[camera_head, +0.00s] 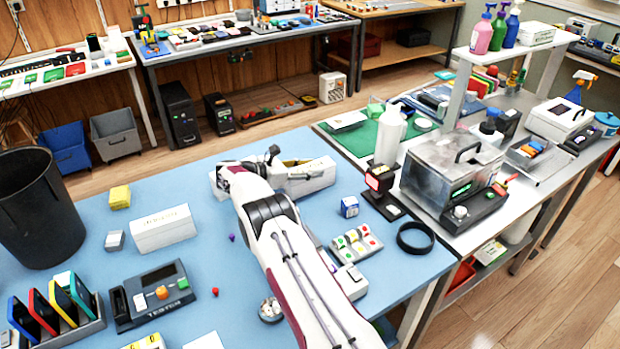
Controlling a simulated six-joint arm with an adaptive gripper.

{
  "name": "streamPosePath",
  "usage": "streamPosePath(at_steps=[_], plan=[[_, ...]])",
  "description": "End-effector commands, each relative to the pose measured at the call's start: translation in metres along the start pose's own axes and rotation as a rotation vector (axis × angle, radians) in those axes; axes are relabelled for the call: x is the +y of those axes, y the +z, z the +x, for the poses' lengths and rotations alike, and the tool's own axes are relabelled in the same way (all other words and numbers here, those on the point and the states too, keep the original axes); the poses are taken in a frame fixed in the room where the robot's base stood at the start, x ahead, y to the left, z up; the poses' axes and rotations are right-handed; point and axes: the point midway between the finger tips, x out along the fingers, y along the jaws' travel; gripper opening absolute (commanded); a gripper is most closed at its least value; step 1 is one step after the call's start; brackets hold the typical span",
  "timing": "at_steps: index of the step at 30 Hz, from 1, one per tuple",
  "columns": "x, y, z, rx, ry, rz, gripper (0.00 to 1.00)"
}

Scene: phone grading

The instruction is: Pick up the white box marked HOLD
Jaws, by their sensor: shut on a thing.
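A long white box (312,181) with a tan inside or top stands at the back middle of the blue table, partly hidden behind my arm. No marking on it can be read from here. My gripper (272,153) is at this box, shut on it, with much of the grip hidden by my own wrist. I cannot tell whether the box is lifted off the table. A second white box (165,232) with faint lettering lies to the left, apart from my gripper; its lettering is too small to read surely.
A tester (152,294), a rack of coloured phones (62,318) and a yellow block (120,197) are on the left. A button panel (356,243), a black ring (415,238) and a small blue box (349,207) lie right of my arm. A black bin (38,215) stands at far left.

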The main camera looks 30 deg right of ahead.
Motion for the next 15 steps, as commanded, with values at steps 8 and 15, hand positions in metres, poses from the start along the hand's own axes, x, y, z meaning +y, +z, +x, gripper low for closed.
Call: streamPosePath(at_steps=[8,15], plan=[[0.0,0.002,-0.001,-0.001,0.001,0.001,0.05],[0.001,0.014,-0.004,-0.001,0.001,0.002,0.05]])
